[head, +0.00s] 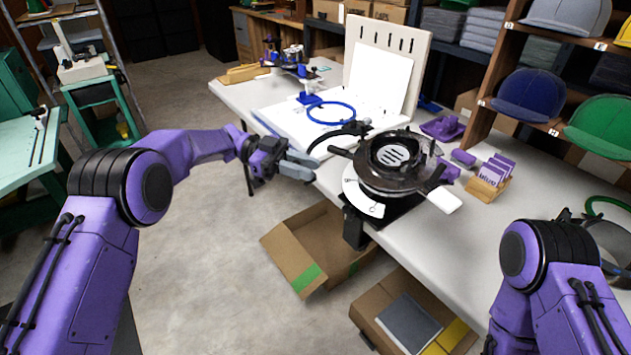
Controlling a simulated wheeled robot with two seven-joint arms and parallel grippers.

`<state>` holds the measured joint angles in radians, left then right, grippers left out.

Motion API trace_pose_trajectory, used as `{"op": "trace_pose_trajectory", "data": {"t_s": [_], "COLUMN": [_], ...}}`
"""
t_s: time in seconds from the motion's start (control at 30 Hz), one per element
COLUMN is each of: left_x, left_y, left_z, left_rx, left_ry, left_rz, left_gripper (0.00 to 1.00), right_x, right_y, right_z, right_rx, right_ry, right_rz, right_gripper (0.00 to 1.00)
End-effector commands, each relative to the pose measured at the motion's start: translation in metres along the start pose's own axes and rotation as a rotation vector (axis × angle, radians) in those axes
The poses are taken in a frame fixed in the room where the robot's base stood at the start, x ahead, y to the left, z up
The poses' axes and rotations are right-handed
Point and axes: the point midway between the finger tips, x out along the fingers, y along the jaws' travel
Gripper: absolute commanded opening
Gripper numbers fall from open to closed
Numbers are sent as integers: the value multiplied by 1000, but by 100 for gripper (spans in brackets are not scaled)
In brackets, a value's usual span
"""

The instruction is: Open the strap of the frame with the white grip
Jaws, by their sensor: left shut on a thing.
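The frame with the white grip (443,200) is a round, dark cap frame (395,178) on a stand at the table's front edge. The white grip sticks out at its right. A black curved strap (340,134) reaches out from the frame to the left, its outer end close to my left fingertips. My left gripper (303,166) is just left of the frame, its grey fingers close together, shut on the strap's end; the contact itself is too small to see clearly. A white scale plate (360,195) shows under the frame. My right gripper is out of view.
A blue hoop (331,113) lies on a white board behind the strap. Purple parts (442,128) and a card holder (489,183) stand to the right. Open cardboard boxes (310,250) lie on the floor below the edge.

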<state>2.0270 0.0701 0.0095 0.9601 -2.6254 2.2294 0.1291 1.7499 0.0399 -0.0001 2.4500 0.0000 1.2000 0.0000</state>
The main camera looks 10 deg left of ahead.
Motion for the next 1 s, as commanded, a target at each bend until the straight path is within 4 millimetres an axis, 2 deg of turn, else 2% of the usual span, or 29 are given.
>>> {"op": "trace_pose_trajectory", "data": {"t_s": [0.03, 0.2, 0.7, 0.73, 0.77, 1.0], "left_x": [-3, -7, -3, -3, -3, -4], "left_y": [0, 0, -2, -2, -2, -2], "left_z": [4, 2, 0, 0, 0, 0], "left_rx": [5, 12, 15, 15, 15, 14], "left_ry": [-1, -2, 0, 0, 0, -1], "left_rz": [15, 58, 84, 84, 84, 81], "left_gripper": [0, 0, 0, 35, 45, 47], "right_x": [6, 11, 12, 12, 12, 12], "right_y": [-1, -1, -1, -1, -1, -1], "right_z": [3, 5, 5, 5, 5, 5], "right_rx": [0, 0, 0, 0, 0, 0], "right_ry": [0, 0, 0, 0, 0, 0], "right_rz": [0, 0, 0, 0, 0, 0], "right_gripper": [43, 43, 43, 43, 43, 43]}}
